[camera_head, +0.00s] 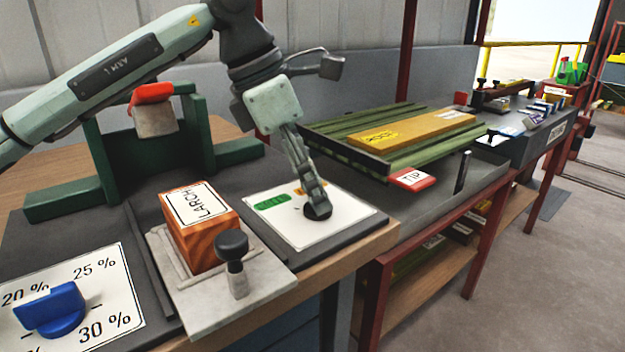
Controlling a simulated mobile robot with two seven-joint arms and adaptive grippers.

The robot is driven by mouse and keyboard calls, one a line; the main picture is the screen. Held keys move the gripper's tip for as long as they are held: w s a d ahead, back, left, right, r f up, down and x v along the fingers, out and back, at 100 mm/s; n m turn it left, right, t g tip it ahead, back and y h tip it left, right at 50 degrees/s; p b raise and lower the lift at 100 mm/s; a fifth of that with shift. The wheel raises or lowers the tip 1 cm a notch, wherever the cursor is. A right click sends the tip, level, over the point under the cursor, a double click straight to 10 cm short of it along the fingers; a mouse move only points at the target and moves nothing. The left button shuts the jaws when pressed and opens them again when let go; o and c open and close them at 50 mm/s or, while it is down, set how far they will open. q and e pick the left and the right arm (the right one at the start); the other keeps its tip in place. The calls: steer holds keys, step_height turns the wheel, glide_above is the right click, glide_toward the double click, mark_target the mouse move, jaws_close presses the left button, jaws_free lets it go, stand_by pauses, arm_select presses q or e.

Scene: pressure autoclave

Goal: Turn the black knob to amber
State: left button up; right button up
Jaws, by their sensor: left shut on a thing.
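The black knob (318,211) sits on a white dial plate (335,228) in the middle of the bench. The plate carries a green label (272,202) to the left of the knob. An orange mark (299,190) shows partly behind the gripper fingers. My left gripper (313,198) reaches down from above and is shut on the black knob. Its fingers cover the knob's upper part, so I cannot tell exactly which mark the knob points to. My right gripper is not in view.
A wooden block marked LARCH (204,232) sits beside a black-topped post (232,248) left of the dial. A blue knob (52,308) on a percent plate is front left. A green frame (150,155) stands behind. A slatted green rack (350,152) lies right.

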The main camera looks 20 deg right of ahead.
arm_select(q)
steer(key=shift+m+g, duration=0.3)
steer(key=shift+m, duration=0.6)
steer(key=o, duration=1.2)
steer(key=shift+c, duration=0.2)
steer(key=v, duration=1.2)
steer(key=shift+d, duration=0.2)
